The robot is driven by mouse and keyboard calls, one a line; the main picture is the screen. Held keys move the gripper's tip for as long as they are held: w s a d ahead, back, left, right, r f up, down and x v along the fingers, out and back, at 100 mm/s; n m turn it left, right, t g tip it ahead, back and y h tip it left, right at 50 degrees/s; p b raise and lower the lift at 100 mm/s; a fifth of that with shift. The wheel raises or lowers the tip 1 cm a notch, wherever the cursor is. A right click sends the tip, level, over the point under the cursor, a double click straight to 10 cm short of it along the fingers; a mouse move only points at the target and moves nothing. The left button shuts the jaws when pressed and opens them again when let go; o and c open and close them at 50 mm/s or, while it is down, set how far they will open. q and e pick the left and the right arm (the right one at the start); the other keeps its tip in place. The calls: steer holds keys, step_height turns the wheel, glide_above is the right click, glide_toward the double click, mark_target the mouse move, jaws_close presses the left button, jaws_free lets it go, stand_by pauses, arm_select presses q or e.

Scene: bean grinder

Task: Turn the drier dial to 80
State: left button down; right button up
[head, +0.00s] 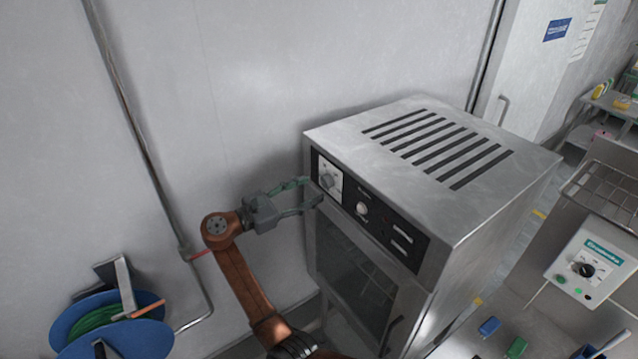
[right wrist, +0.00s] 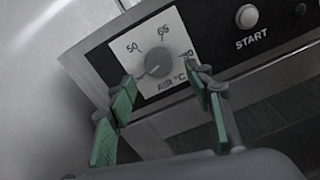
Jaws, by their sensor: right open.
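The drier (head: 440,160) is a steel box with a slotted top and a black control strip on its front. Its grey dial (head: 327,180) sits on a white plate at the strip's left end. In the right wrist view the dial (right wrist: 157,62) shows marks 50, 65 and 80 with "AIR °C" below. Its pointer seems to face lower left, but this is hard to read. My right gripper (head: 311,191) is open in front of the dial, with its green-padded fingers (right wrist: 160,78) to either side and below the knob. Contact cannot be told. My left gripper is not in view.
A START button (right wrist: 247,16) is right of the dial; it also shows in the head view (head: 362,208). A white control box (head: 590,265) with a black knob stands at the right. A blue reel (head: 115,325) is at lower left. The wall is close behind.

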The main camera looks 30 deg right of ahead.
mark_target(323, 184)
steer(key=shift+w+d+p, duration=0.2)
steer(key=shift+d+p, duration=0.25)
steer(key=shift+d, duration=1.65)
steer(key=shift+c, duration=0.3)
steer(key=c, duration=1.1)
